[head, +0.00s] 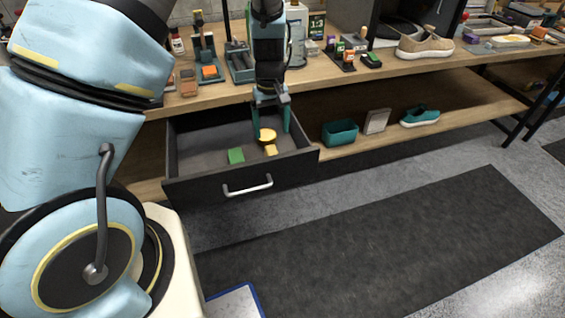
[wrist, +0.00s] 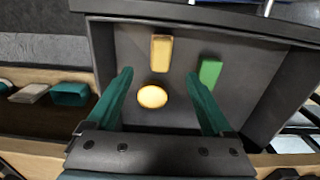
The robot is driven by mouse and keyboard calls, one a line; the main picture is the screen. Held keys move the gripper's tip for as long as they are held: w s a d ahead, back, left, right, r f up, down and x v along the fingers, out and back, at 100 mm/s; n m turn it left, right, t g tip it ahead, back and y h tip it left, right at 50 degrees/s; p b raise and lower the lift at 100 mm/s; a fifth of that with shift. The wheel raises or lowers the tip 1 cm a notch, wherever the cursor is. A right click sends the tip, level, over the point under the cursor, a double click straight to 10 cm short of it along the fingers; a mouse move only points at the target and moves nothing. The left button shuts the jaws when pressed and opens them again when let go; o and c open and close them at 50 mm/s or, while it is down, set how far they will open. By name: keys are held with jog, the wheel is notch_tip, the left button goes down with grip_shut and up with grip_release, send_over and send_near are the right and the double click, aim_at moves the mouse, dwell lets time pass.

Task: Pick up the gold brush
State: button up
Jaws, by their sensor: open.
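An open drawer (head: 214,187) holds a round gold-topped piece (head: 267,135), a rectangular gold-yellow block (head: 271,150) and a green block (head: 236,156). I cannot tell for certain which gold piece is the brush. My gripper (head: 271,132) points down into the drawer, open and empty. In the wrist view, the round gold piece (wrist: 152,97) shows between the fingers, nearer the left one. The rectangular gold block (wrist: 162,52) lies beyond the fingertips, and the green block (wrist: 209,71) is to the right. No finger visibly touches any of them.
The drawer walls surround my gripper closely. The workbench top (head: 330,80) above carries bottles, brushes and a beige sneaker (head: 425,46). The lower shelf to the right holds a teal bin (head: 340,132), a pale box (head: 377,121) and a teal shoe (head: 420,116). A dark mat (head: 400,240) covers clear floor.

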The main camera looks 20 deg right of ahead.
aim_at(272, 150)
notch_tip(272, 150, down, 5)
jog(key=shift+s+f+p, duration=0.1)
jog(key=shift+p, duration=0.4)
jog(key=shift+a+f+p, duration=0.1)
jog(key=shift+f+p, duration=1)
jog(key=shift+f, duration=1.55)
grip_shut()
